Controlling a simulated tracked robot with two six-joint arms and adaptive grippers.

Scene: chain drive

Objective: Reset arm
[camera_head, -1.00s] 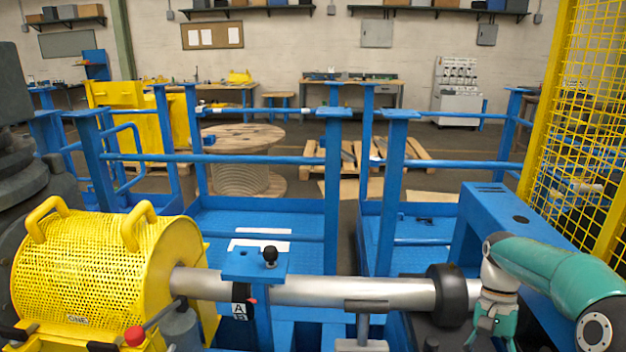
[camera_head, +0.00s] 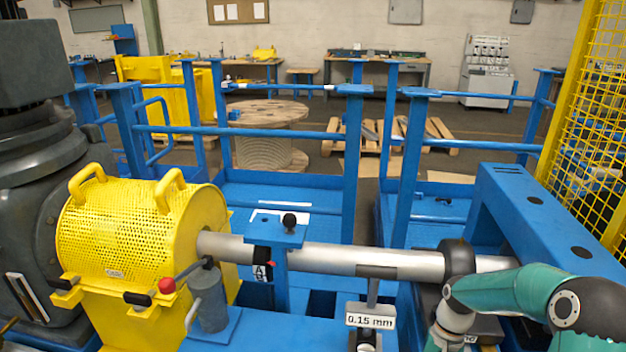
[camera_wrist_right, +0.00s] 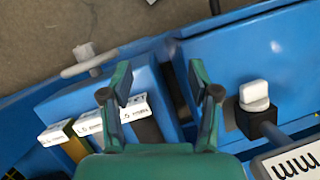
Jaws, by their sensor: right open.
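My right arm, green and grey, comes in at the lower right of the head view, in front of the dark collar (camera_head: 459,259) on the steel shaft (camera_head: 345,259). In the right wrist view my right gripper (camera_wrist_right: 160,76) is open, with nothing between its two green fingers. Beyond the fingers is a blue block (camera_wrist_right: 75,95) with labelled pieces (camera_wrist_right: 90,122) in it; the left finger overlaps one of them in the picture. I cannot tell whether they touch. My left gripper is not in view.
A yellow perforated guard (camera_head: 140,235) covers the shaft's left end. A block labelled 0.15 mm (camera_head: 370,319) is near the front. Blue railings (camera_head: 245,131) and a yellow mesh fence (camera_head: 598,130) bound the area.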

